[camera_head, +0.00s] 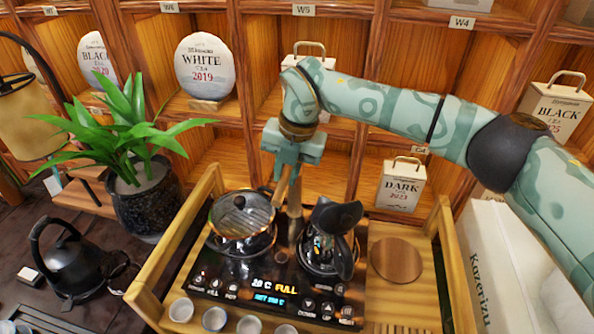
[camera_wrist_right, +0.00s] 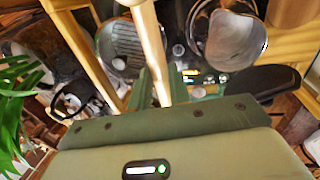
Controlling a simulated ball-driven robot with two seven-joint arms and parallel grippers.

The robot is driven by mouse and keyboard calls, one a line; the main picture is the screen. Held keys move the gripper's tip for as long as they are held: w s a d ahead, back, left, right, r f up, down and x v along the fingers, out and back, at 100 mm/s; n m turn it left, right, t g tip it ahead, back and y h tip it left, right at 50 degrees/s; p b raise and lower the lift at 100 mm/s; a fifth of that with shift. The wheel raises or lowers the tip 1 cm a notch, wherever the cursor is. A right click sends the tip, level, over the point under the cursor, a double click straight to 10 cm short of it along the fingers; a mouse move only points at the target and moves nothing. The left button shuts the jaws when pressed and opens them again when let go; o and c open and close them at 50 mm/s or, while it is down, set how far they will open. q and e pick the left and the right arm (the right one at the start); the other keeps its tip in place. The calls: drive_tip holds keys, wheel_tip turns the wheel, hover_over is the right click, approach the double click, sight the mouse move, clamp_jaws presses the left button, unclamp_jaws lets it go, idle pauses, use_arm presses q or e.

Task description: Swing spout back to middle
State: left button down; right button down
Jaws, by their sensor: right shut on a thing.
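The spout (camera_head: 283,186) is a light wooden bar at the back of the black tea stove (camera_head: 262,283), near an upright wooden post (camera_head: 295,204). It also shows in the right wrist view (camera_wrist_right: 150,45) as a pale bar running between my fingers. My right gripper (camera_head: 294,172) is shut on it from above, and the gripper hides its upper part. A glass pot (camera_head: 243,224) with a lid sits left of the spout. A dark kettle (camera_head: 328,250) with its lid raised sits to the right. My left gripper is not in view.
Several small cups (camera_head: 213,318) line the front. A round wooden board (camera_head: 397,260) lies right of the stove. The wooden tray rail (camera_head: 175,250), a potted plant (camera_head: 147,195) and a black kettle (camera_head: 75,262) stand left. Shelves with tea cakes and tins rise close behind.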

drive_tip(key=shift+w+r, duration=0.1)
drive_tip(key=c, duration=1.3)
unclamp_jaws()
drive_tip(key=d+r+p, duration=0.1)
drive_tip(key=d+r, duration=0.2)
drive_tip(key=r, duration=1.3)
drive_tip(key=shift+s+p, duration=0.4)
drive_tip(key=shift+s, duration=0.05)
drive_tip(key=shift+f, duration=0.1)
